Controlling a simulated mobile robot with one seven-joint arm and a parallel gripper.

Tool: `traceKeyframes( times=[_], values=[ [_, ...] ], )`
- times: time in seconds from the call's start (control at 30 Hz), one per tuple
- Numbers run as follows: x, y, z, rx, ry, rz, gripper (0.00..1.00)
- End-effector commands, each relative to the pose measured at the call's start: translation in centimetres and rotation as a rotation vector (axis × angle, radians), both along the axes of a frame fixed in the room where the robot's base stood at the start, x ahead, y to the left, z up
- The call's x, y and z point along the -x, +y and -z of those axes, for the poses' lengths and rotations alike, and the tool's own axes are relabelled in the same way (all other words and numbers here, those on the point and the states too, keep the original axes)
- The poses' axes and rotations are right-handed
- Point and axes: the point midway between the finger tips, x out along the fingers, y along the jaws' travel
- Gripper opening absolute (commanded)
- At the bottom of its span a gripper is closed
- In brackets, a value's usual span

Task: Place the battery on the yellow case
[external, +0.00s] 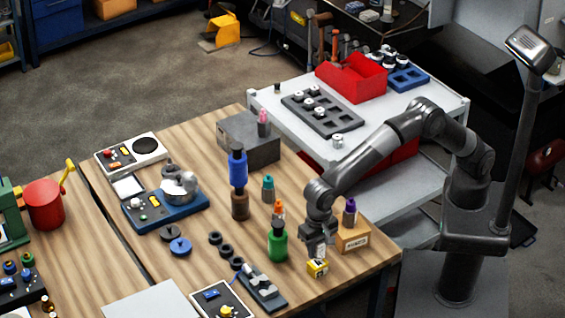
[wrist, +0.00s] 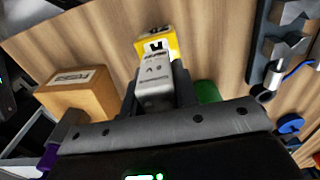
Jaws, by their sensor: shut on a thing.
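My gripper (wrist: 157,92) is shut on a small grey block with dark markings, which I take for the battery (wrist: 155,72). It is held between the two dark fingers; in the external view the battery (external: 320,250) shows just below my gripper (external: 318,242). The yellow case (wrist: 158,42) is a small yellow box with a black and white label, directly beyond the battery in the wrist view. In the external view the yellow case (external: 317,269) stands on the wooden table under my gripper. Whether the battery touches the case, I cannot tell.
A labelled wooden block (wrist: 78,94) with a purple-topped bottle (external: 349,212) stands close to the right in the external view. A green bottle (external: 278,244) stands close on the left. A dark holder (external: 262,289) lies farther left. The table's right edge (external: 375,268) is near.

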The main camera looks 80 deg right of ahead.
Motion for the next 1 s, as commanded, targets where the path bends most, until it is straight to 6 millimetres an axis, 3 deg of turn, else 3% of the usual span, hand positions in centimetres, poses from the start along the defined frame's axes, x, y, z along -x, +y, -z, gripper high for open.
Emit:
traceKeyframes(
  times=[0.13, 0.47, 0.5, 0.77, 1.0],
  values=[
    [0.0, 0.0, 1.9, 0.001, 0.001, 0.0, 0.03],
    [0.0, 0.0, 2.2, 0.001, 0.001, 0.0, 0.03],
    [0.0, 0.0, 2.3, 0.001, 0.001, -0.001, 0.28],
    [0.0, 0.0, 2.2, 0.0, 0.0, -0.001, 0.49],
    [0.0, 0.0, 2.1, 0.0, 0.0, -0.001, 0.49]
  ],
)
